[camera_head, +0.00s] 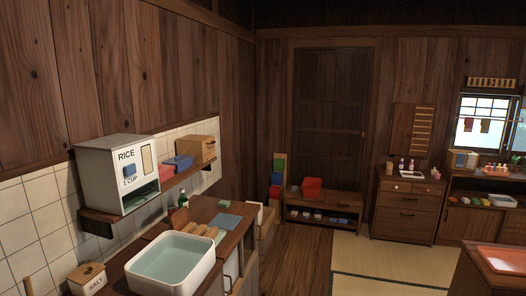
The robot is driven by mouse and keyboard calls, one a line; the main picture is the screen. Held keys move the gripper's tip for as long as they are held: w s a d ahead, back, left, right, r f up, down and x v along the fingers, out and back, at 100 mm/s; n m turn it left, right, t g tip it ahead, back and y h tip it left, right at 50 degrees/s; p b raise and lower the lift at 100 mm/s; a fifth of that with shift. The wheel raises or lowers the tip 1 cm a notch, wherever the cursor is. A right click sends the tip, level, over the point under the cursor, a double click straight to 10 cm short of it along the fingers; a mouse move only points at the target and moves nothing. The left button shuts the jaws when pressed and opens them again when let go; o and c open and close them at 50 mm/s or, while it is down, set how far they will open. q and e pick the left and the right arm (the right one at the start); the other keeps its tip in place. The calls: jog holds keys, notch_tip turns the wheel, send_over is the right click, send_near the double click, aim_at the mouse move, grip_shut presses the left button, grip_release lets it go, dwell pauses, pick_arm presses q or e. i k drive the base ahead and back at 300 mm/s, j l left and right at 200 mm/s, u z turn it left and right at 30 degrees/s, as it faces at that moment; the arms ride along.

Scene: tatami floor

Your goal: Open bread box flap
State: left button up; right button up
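A light wooden box (197,150) sits at the far end of the wall shelf on the left, past a blue and a red box. It looks like the bread box, but its label is too small to read. Its front looks closed, though it is too small to be sure. Neither of my grippers is in view.
The wall shelf (155,189) also holds a white rice dispenser (118,172). Below are a counter with a water-filled white sink (173,262) and a salt box (87,278). The tatami floor (385,262) between is clear.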

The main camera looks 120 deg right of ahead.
aim_at(208, 146)
jog(key=z, duration=3.45)
jog(key=i+l+u, duration=0.15)
jog(key=u, duration=0.25)
jog(key=i+l+u, duration=0.15)
jog(key=u, duration=0.2)
jog(key=i+l+u, duration=0.15)
jog(key=u, duration=0.25)
jog(key=i+l+u, duration=0.2)
jog(key=l, duration=0.35)
jog(key=l+u, duration=0.25)
jog(key=l, duration=0.25)
jog(key=i+l, duration=0.1)
jog(key=l, duration=0.45)
jog(key=i+l+u, duration=0.1)
jog(key=l, duration=0.4)
jog(key=i+l, duration=0.1)
jog(key=l, duration=0.45)
jog(key=i+l+u, duration=0.1)
jog(key=l, duration=0.45)
